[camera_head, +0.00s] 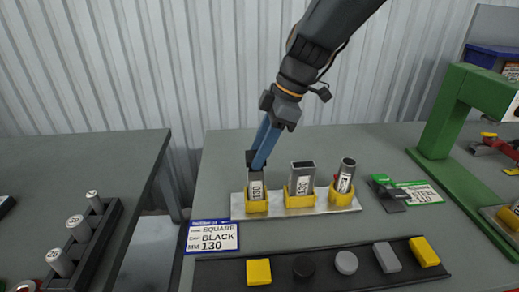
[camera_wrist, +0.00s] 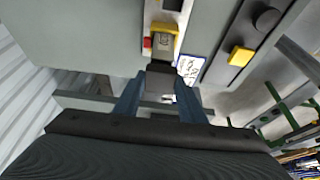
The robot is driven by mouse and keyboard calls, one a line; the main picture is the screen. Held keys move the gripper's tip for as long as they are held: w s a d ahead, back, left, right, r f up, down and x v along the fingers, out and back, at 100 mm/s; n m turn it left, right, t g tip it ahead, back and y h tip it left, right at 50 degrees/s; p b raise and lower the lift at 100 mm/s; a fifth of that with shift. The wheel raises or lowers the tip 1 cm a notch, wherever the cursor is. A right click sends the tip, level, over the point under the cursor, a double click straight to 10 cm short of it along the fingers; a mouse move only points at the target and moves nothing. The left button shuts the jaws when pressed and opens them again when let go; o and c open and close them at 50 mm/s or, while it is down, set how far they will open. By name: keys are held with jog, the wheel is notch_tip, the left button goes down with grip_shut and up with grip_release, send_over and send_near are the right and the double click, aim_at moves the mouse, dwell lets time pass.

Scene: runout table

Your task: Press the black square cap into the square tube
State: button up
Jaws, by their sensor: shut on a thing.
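The square tube (camera_head: 256,187) stands upright in a yellow holder, leftmost on a metal plate. It also shows in the wrist view (camera_wrist: 162,43). My gripper (camera_head: 260,162) has blue fingers and reaches down from the upper right to the tube's top. It is shut on the black square cap (camera_head: 251,156). In the wrist view the cap (camera_wrist: 160,67) is between the fingertips, at the tube's mouth. The fingers hide part of it, so I cannot tell how far it sits in the tube.
A rectangular tube (camera_head: 302,179) and a round tube (camera_head: 346,176) stand to the right on the metal plate (camera_head: 322,208). A dark strip (camera_head: 215,274) in front holds several loose caps. A label card (camera_head: 212,237) lies left. A green press frame (camera_head: 440,130) stands right.

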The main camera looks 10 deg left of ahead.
jog(key=shift+f+b, duration=0.35)
jog(key=shift+f, duration=0.1)
jog(key=o, duration=1.1)
jog(key=shift+o, duration=0.2)
jog(key=shift+r, duration=0.1)
jog(key=b+v, duration=0.1)
jog(key=v, duration=0.6)
jog(key=shift+r+b, duration=0.3)
jog(key=shift+d, duration=0.15)
